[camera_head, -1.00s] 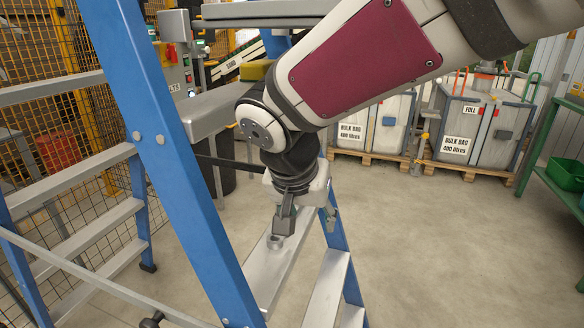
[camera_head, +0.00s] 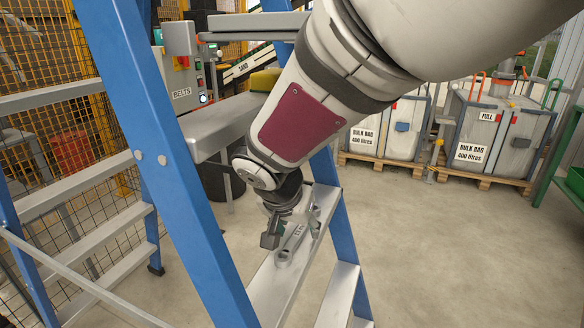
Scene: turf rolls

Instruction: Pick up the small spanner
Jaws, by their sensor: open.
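A small grey spanner (camera_head: 291,245) lies on a metal step (camera_head: 268,290) of the blue ladder. Its ring end points toward me, and its shank carries small dark markings. The far end of the spanner is hidden by my gripper. My gripper (camera_head: 292,231) is open and points down over the spanner. One dark finger shows to the left of the shank and the other to the right. I cannot tell whether the fingers touch the spanner or the step.
A blue ladder rail (camera_head: 165,170) stands close at the left of my arm. A grey ledge (camera_head: 222,124) is behind my wrist. A lower step (camera_head: 338,297) is at the right. Bulk bag containers (camera_head: 490,135) stand at the back right; the floor before them is clear.

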